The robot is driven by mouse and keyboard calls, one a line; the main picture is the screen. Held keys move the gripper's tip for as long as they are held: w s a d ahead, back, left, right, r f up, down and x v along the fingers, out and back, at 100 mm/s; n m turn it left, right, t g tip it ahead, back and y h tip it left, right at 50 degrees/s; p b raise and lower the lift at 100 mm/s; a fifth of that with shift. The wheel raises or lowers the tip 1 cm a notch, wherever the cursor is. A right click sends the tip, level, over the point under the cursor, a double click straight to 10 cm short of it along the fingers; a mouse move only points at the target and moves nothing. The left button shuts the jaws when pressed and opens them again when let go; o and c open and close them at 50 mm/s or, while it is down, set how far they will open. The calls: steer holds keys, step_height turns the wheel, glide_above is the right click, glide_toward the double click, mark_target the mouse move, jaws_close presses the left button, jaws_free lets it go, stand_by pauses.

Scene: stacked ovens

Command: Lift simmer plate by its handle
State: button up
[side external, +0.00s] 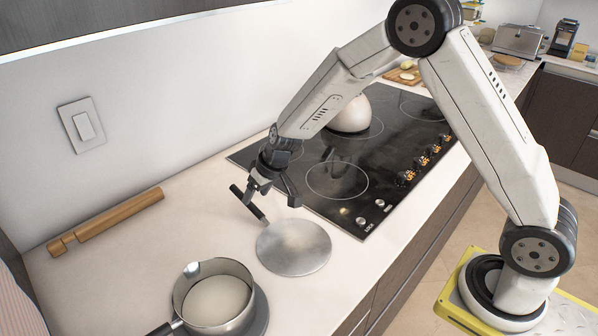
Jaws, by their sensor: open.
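The simmer plate (294,247) is a round, flat, silver metal disc lying on the white counter, in front of the cooktop's near left edge. Its black handle (250,206) extends from the disc toward the upper left, with a crossbar at its end. My gripper (271,199) is open, points downward and is at the handle, with its fingers spread to either side of it in this view. Whether a finger touches the handle cannot be told from this angle.
A saucepan (215,300) with pale contents stands at the front left. A wooden rolling pin (108,221) lies along the wall. The black cooktop (385,150) has a rounded pale pot (351,114) at its back. Free counter lies between the rolling pin and the plate.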

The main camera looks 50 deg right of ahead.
mark_target(250, 205)
steer(key=shift+x, duration=2.5)
jaws_close()
